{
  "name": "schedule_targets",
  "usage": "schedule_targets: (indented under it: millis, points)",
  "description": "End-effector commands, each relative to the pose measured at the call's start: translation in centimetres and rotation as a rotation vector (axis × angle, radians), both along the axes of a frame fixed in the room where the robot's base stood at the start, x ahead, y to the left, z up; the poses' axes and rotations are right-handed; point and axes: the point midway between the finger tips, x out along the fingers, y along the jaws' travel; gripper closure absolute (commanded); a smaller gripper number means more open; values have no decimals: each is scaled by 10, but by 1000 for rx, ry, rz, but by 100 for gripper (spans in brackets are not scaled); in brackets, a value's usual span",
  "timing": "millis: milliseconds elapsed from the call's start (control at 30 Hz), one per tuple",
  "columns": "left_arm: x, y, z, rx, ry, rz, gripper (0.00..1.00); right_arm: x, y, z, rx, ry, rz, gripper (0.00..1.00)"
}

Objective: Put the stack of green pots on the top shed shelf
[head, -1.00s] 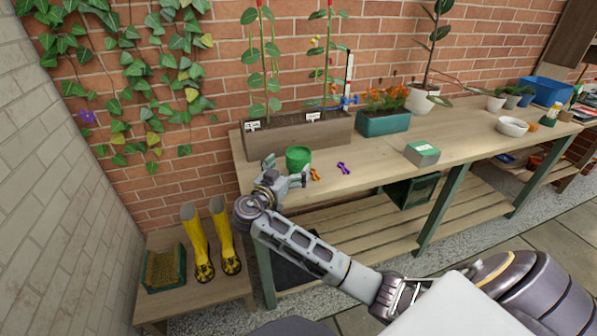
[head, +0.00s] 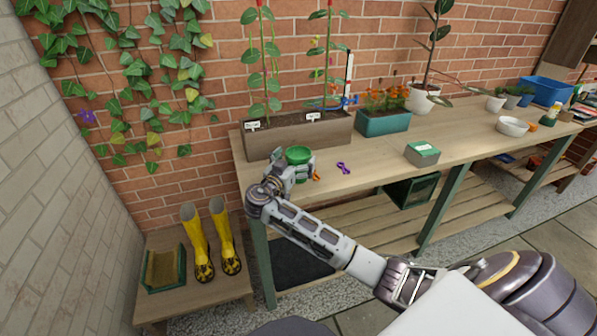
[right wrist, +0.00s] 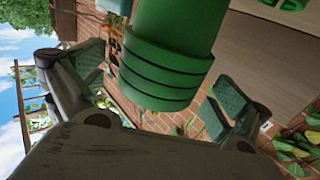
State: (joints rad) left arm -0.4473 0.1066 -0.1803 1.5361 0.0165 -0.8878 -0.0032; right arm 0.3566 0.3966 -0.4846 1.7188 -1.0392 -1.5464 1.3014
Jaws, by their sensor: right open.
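The stack of green pots (head: 298,156) stands on the left end of the wooden workbench, near its front edge. In the right wrist view the stack (right wrist: 165,65) shows several nested rims between the two finger pads. My right gripper (head: 293,168) is open around the stack, with one finger on each side. In the right wrist view there is a visible gap between the right gripper's fingers (right wrist: 160,85) and the pots. My left gripper is not in view. The top shed shelf cannot be made out for certain.
A long wooden planter (head: 285,140) with tall plants stands just behind the stack. An orange clip (head: 316,177) and a purple clip (head: 343,168) lie to its right. Yellow boots (head: 212,240) stand lower left.

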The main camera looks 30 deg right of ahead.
Motion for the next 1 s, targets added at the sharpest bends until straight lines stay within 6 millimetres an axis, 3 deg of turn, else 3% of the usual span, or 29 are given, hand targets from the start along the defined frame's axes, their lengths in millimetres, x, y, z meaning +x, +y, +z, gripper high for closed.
schedule_targets:
  millis: [200, 700, 1000]
  points:
    - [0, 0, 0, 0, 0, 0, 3, 10, -16, 0, -1, -1, 1, 0]
    - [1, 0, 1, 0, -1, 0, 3, 11, -17, 0, 0, 0, 1, 0]
    - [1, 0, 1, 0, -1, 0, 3, 11, -17, 0, 0, 0, 1, 37]
